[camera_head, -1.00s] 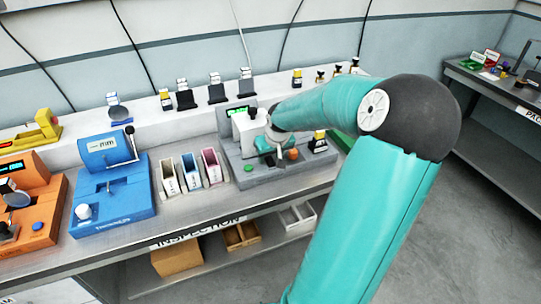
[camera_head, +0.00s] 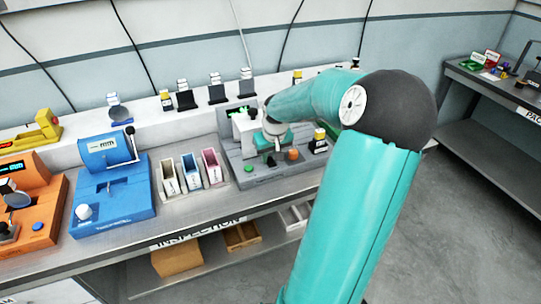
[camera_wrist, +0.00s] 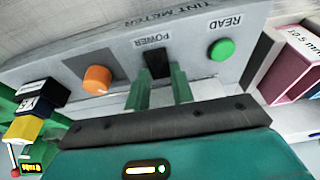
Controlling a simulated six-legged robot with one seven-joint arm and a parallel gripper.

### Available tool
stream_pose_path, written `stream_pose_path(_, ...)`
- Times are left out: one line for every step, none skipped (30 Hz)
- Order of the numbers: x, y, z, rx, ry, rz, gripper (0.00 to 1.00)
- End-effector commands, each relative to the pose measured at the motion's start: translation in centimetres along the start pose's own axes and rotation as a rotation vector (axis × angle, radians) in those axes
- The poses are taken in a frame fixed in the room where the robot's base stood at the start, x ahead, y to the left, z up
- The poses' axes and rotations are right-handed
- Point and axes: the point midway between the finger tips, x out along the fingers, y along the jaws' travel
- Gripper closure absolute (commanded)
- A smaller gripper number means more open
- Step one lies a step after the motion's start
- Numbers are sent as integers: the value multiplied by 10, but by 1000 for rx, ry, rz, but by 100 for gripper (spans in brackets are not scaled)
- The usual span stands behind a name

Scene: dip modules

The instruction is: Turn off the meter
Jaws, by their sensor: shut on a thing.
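The grey tint meter (camera_head: 240,172) stands on the inspection bench, and its front panel (camera_wrist: 200,72) fills the upper part of the wrist view. The panel carries a black switch (camera_wrist: 157,64) labelled POWER, an orange knob (camera_wrist: 97,79) and a green READ button (camera_wrist: 221,49). My gripper (camera_wrist: 161,84) has its two green fingers close together at the black switch, one on either side, shut on it. In the head view, my gripper (camera_head: 273,148) is over the meter's front, and my arm hides part of the meter. The switch's exact tilt is hard to tell.
Three small bins (camera_head: 190,172) stand left of the meter, with a blue device (camera_head: 112,190) and an orange device (camera_head: 40,205) further left.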

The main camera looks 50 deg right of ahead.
Motion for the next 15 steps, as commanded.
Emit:
stream_pose_path(0, 1, 0, 1, 1, 1, 99)
stream_pose_path(0, 1, 0, 1, 1, 1, 99)
stream_pose_path(0, 1, 0, 1, 1, 1, 99)
stream_pose_path(0, 1, 0, 1, 1, 1, 99)
stream_pose_path(0, 1, 0, 1, 1, 1, 99)
stream_pose_path(0, 1, 0, 1, 1, 1, 99)
stream_pose_path(0, 1, 0, 1, 1, 1, 72)
stream_pose_path(0, 1, 0, 1, 1, 1, 67)
stream_pose_path(0, 1, 0, 1, 1, 1, 59)
stream_pose_path(0, 1, 0, 1, 1, 1, 55)
stream_pose_path(0, 1, 0, 1, 1, 1, 55)
stream_pose_path(0, 1, 0, 1, 1, 1, 55)
stream_pose_path(0, 1, 0, 1, 1, 1, 55)
stream_pose_path(0, 1, 0, 1, 1, 1, 55)
stream_pose_path(0, 0, 0, 1, 1, 1, 55)
